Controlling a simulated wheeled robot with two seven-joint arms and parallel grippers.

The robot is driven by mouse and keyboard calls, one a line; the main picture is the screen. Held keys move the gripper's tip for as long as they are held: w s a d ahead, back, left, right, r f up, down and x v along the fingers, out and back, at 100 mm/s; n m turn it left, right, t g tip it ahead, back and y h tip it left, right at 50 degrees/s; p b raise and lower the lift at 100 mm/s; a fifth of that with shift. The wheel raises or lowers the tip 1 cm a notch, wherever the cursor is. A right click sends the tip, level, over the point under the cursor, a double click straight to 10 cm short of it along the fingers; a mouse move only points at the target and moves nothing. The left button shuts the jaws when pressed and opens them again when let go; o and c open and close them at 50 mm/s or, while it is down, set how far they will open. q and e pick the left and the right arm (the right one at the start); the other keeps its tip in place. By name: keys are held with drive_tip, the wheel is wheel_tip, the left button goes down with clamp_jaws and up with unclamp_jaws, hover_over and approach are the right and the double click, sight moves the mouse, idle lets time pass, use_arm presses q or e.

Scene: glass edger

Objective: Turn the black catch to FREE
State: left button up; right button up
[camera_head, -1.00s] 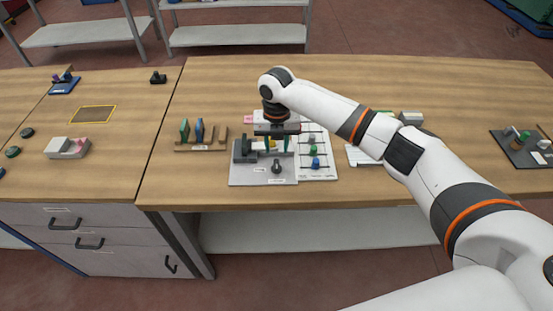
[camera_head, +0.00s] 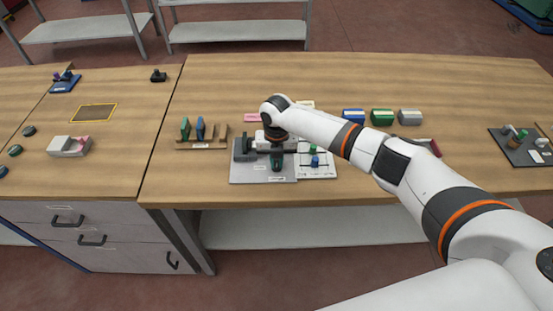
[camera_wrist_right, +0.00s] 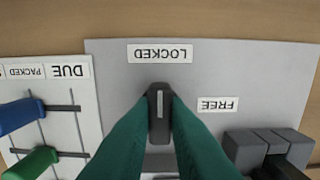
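The black catch (camera_wrist_right: 159,126) stands on a grey plate (camera_wrist_right: 115,70) in the right wrist view. The pale line on its top points at the LOCKED label (camera_wrist_right: 160,54). The FREE label (camera_wrist_right: 218,104) is to the right of the catch in that view. My right gripper (camera_wrist_right: 159,112) has its two green fingers closed in on both sides of the catch. In the head view the right gripper (camera_head: 277,160) points down over the plate (camera_head: 255,173), its fingers close together and hiding the catch. My left gripper is not in view.
Grey blocks (camera_wrist_right: 268,148) rise from the plate beside the catch. A white board (camera_head: 318,168) with blue and green sliders adjoins it. A wooden rack (camera_head: 190,146) stands to the left. Blue, green and grey blocks (camera_head: 382,117) are behind my arm. The front table strip is clear.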

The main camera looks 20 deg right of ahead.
sight(277, 162)
drive_tip(key=shift+m, duration=0.3)
clamp_jaws()
drive_tip(key=m+p, duration=0.1)
drive_tip(key=m, duration=0.1)
drive_tip(key=shift+r+m, duration=0.15)
drive_tip(key=shift+m, duration=0.25)
drive_tip(key=m+p, duration=0.2)
drive_tip(key=m, duration=0.3)
drive_tip(key=m+p, duration=0.2)
drive_tip(key=m, duration=0.3)
drive_tip(key=shift+m, duration=0.4)
drive_tip(key=shift+w+m+p, duration=0.1)
drive_tip(key=shift+m+p, duration=0.65)
drive_tip(key=shift+m, duration=1.05)
drive_tip(key=o, duration=0.8)
unclamp_jaws()
drive_tip(key=shift+c, duration=0.2)
wheel_tip(277, 162, up, 12)
drive_tip(key=b, duration=0.1)
drive_tip(key=shift+b, duration=0.4)
